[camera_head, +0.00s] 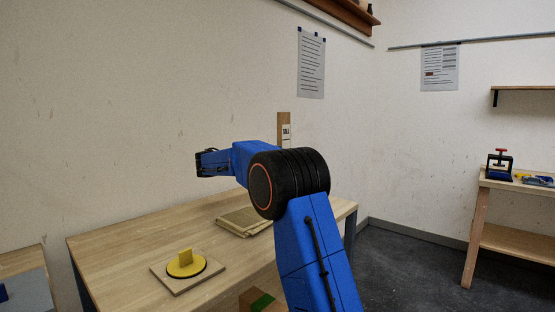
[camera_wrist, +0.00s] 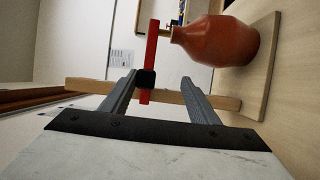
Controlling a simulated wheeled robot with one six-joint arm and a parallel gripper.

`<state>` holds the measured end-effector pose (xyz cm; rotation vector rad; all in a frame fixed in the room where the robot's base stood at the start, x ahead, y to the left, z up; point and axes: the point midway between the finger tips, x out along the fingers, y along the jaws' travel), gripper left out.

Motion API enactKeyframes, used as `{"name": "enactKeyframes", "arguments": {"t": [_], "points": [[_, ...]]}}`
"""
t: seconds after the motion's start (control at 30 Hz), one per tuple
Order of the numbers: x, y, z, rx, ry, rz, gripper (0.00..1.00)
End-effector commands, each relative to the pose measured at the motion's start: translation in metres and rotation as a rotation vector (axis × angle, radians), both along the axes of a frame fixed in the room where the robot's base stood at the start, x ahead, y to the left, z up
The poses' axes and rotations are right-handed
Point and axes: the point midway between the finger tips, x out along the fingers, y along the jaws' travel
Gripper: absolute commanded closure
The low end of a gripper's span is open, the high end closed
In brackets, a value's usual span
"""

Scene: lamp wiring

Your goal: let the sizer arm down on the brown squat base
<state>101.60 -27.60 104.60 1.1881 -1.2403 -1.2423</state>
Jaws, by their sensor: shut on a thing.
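The sizer arm (camera_wrist: 151,45) is a red bar with a black block (camera_wrist: 146,79), in the wrist view. It crosses in front of a long wooden post (camera_wrist: 225,100). My gripper (camera_wrist: 160,80) is at the black block, which lies close against the left finger; the exact contact is hard to see. The brown squat base (camera_wrist: 220,41) is a round reddish-brown body with a small brass neck, on a wooden board (camera_wrist: 262,70). In the camera_head view my gripper (camera_head: 199,163) is small, and my arm hides the base.
A yellow disc with an upright tab (camera_head: 185,264) sits on a board on the table (camera_head: 120,250). The post's upper part (camera_head: 283,122) with a label shows there. A side bench (camera_head: 505,183) stands at right.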

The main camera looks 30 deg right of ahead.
Motion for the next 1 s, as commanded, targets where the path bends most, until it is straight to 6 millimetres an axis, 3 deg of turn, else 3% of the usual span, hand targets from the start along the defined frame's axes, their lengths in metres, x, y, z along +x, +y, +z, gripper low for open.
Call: {"name": "enactKeyframes", "arguments": {"t": [1.0], "points": [[0.004,0.059,-0.002,0.002,0.003,0.002,0.59]]}}
